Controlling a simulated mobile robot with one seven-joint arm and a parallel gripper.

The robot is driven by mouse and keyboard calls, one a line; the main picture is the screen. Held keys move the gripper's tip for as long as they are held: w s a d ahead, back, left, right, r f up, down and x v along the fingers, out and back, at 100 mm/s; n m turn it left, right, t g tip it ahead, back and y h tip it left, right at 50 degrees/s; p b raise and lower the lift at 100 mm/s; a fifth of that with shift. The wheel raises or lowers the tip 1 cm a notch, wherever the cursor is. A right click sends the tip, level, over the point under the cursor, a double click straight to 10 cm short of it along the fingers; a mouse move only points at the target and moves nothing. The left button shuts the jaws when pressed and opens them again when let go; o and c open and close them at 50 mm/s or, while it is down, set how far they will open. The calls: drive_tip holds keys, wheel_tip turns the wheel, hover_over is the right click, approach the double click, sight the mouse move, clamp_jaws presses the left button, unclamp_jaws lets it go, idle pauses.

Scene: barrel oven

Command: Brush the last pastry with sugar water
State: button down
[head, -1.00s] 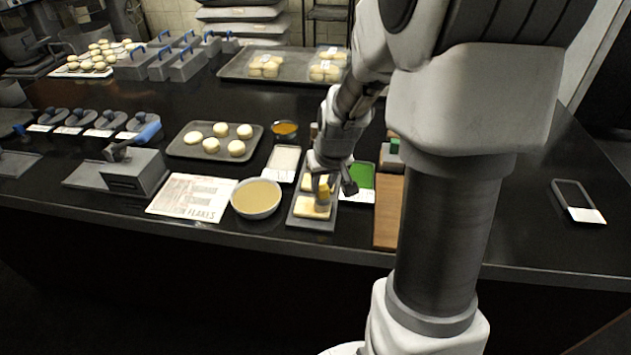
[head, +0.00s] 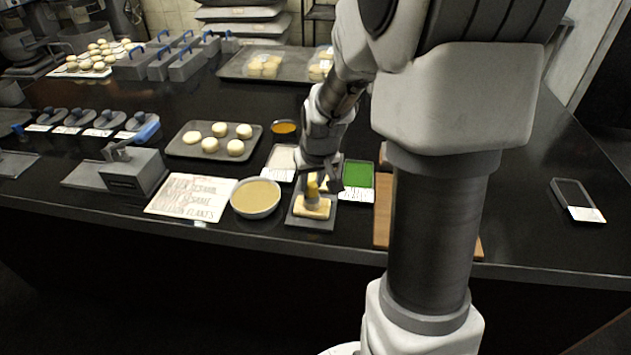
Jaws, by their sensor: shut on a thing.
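A second pastry on this tray is mostly hidden behind my gripper. A white bowl of yellowish liquid (head: 256,197) stands just left of the tray.
A tray with several round buns (head: 213,139) lies behind the bowl. A green-filled tray (head: 358,174) and a wooden board (head: 384,212) are to the right. A printed sheet (head: 191,197) and a grey metal device (head: 133,170) are to the left. The right counter is mostly clear.

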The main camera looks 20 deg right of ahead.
drive_tip(key=shift+w+a, duration=0.45)
drive_tip(key=shift+a, duration=0.2)
drive_tip(key=shift+w+a, duration=0.4)
drive_tip(key=shift+a, duration=0.25)
drive_tip(key=shift+s+d, duration=0.6)
drive_tip(key=shift+d, duration=0.25)
drive_tip(key=shift+s+d, duration=0.55)
drive_tip(key=shift+d, duration=0.35)
drive_tip(key=shift+s+d, duration=0.6)
drive_tip(key=shift+d, duration=0.25)
drive_tip(key=shift+w+a, duration=0.45)
drive_tip(key=shift+a, duration=0.25)
drive_tip(key=shift+w+a, duration=0.45)
drive_tip(key=shift+a, duration=0.2)
drive_tip(key=shift+a, duration=0.1)
drive_tip(key=shift+w+a, duration=0.85)
drive_tip(key=shift+a, duration=0.3)
drive_tip(key=shift+s+d+b, duration=0.2)
drive_tip(key=shift+s+d, duration=0.4)
drive_tip(key=shift+d, duration=0.25)
drive_tip(key=shift+s+d+b, duration=0.25)
drive_tip(key=shift+s+d, duration=0.3)
drive_tip(key=shift+d, duration=0.35)
drive_tip(key=shift+s+d+b, duration=0.2)
drive_tip(key=shift+s+d, duration=0.4)
drive_tip(key=shift+d, duration=0.25)
drive_tip(key=shift+r, duration=0.15)
wheel_tip(320, 180, up, 6)
drive_tip(key=p, duration=0.4)
